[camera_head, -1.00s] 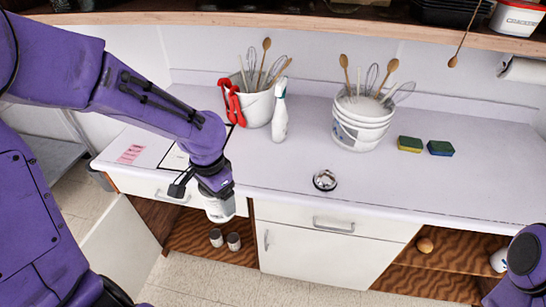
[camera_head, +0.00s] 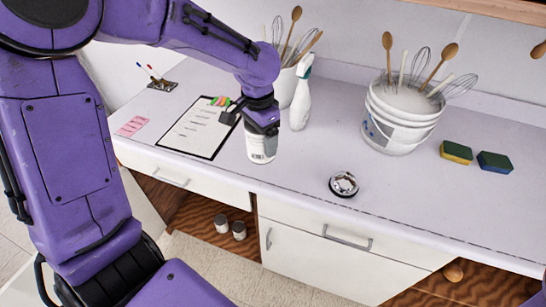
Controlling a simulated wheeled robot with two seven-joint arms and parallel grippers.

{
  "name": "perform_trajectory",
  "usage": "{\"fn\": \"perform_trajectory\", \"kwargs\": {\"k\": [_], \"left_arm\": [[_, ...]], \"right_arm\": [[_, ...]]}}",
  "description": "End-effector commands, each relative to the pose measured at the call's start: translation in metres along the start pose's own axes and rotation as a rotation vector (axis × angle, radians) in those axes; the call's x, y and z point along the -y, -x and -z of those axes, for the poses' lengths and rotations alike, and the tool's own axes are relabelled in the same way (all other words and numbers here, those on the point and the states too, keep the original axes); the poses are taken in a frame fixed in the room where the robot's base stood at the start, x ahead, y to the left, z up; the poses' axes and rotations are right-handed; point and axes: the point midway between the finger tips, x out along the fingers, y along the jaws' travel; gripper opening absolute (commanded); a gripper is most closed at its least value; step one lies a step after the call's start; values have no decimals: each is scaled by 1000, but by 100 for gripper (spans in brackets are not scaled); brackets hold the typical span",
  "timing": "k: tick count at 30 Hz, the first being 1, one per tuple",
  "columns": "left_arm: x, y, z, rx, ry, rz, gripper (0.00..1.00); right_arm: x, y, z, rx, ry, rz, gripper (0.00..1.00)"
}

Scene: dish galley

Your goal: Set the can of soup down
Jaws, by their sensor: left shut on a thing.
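My left gripper (camera_head: 262,127) points down and is shut on the can of soup (camera_head: 262,149), a white can with dark print. The gripper covers the can's top. The can is upright over the front part of the white counter (camera_head: 300,178), just right of the clipboard. I cannot tell whether its base touches the counter. My right gripper is not in view.
The clipboard (camera_head: 200,128) lies left of the can, and a white spray bottle (camera_head: 301,100) stands behind it. A round metal-and-black item (camera_head: 343,184) lies to the right. A white bucket of utensils (camera_head: 398,118) and two sponges (camera_head: 456,152) stand farther right. The counter between is clear.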

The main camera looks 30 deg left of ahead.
Motion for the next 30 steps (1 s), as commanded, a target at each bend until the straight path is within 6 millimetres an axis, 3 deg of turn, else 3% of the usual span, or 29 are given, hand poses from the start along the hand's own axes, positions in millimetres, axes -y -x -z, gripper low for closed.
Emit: {"fn": "perform_trajectory", "kwargs": {"k": [1, 6, 14, 20, 30], "left_arm": [[6, -2, 12, 7, 0, -3, 31], [19, -38, 41, 10, -2, -6, 31], [30, -68, 62, 8, -1, -4, 31], [28, -95, 60, 6, -2, -3, 31], [28, -100, 60, 7, -4, -2, 31]], "right_arm": [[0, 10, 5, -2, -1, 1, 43], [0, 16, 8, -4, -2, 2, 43], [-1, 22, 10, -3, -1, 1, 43], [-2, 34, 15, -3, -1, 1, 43], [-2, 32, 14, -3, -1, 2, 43]]}}
